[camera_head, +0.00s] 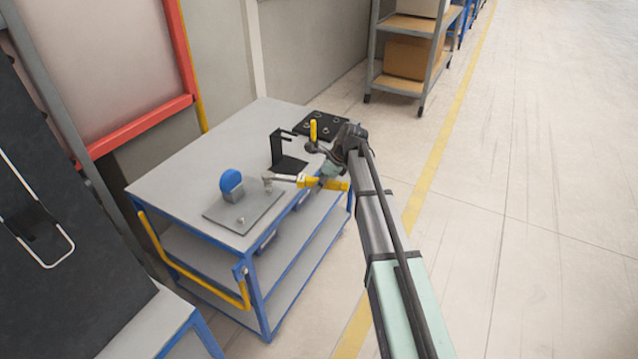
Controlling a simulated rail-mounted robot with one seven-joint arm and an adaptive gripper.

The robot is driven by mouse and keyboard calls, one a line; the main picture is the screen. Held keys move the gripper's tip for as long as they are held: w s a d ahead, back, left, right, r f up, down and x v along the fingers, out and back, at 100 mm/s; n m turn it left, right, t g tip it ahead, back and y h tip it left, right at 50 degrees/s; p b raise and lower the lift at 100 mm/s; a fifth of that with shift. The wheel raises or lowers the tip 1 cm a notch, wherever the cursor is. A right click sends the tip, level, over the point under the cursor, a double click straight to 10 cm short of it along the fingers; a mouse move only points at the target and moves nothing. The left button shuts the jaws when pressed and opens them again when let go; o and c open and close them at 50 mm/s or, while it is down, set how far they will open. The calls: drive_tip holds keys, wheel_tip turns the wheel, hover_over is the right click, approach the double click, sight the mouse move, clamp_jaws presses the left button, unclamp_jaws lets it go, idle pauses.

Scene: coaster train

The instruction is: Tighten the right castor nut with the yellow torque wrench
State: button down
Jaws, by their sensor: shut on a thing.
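The yellow torque wrench (306,181) lies roughly level across the cart top's right side, with its silver head pointing left. My gripper (326,172) is shut on its yellow handle. The wrench head (268,182) is over the right part of a grey plate (228,215), right of the blue castor wheel (231,181) in its grey bracket. A small light nut (240,220) shows at the plate's front. Whatever is under the wrench head is hidden, and I cannot tell whether the head sits on a nut.
A black upright holder (281,148) stands behind the wrench on the grey cart (165,187). A black pad with round spots (322,121) and a yellow upright handle (313,131) are farther back. A shelf rack with boxes (408,57) stands beyond. The floor at right is clear.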

drive_tip(key=shift+f, duration=1.55)
idle(2.4)
drive_tip(key=shift+s+a+m+t+p, duration=0.15)
drive_tip(key=shift+s+m+p, duration=0.2)
drive_tip(key=shift+s, duration=0.2)
drive_tip(key=shift+s+a+m+t+p, duration=0.15)
drive_tip(key=shift+s+m+p, duration=0.15)
drive_tip(key=shift+s, duration=0.2)
idle(0.7)
drive_tip(key=shift+s+a+m+t+h+p, duration=0.2)
drive_tip(key=shift+s+a+m+p, duration=0.15)
drive_tip(key=shift+s, duration=0.2)
drive_tip(key=shift+s+a+m+t+h+p, duration=0.1)
drive_tip(key=shift+s+a+m+t+p, duration=0.1)
drive_tip(key=shift+s+m, duration=0.25)
idle(1.3)
